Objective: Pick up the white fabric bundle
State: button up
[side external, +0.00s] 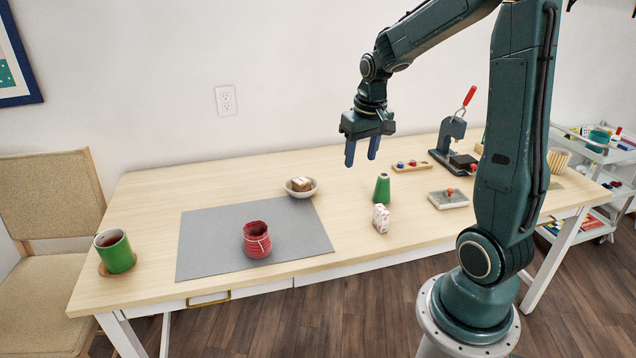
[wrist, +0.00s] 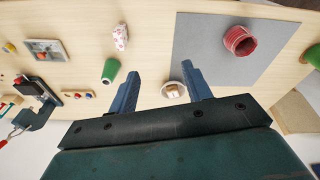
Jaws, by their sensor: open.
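A small white bundle with pinkish-red marks (side external: 381,218) stands on the table, just in front of a green cone-shaped spool (side external: 382,188). It also shows at the top of the wrist view (wrist: 120,38), beyond the green spool (wrist: 111,70). It looks like the white fabric bundle. My gripper (side external: 361,152) is open and empty, high above the table toward the back, above and behind the bundle and spool.
A grey mat (side external: 205,235) holds a red ribbed pot (side external: 257,240). A white bowl (side external: 301,188) with a brown-and-white item sits at its back corner. A green cup (side external: 115,251) is far left.

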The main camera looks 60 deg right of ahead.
aim_at(382, 208)
jog(key=s+d+f+m+g+y, duration=0.1)
jog(key=s+d+f+m, duration=0.1)
jog(key=d+f, duration=0.9)
jog(key=shift+s+d+m, duration=0.4)
jog(key=shift+s+d, duration=0.1)
jog(key=shift+s, duration=0.05)
jog(key=shift+f, duration=0.15)
jog(key=shift+f, duration=4.25)
jog(key=shift+f, duration=2.55)
jog(key=c, duration=1)
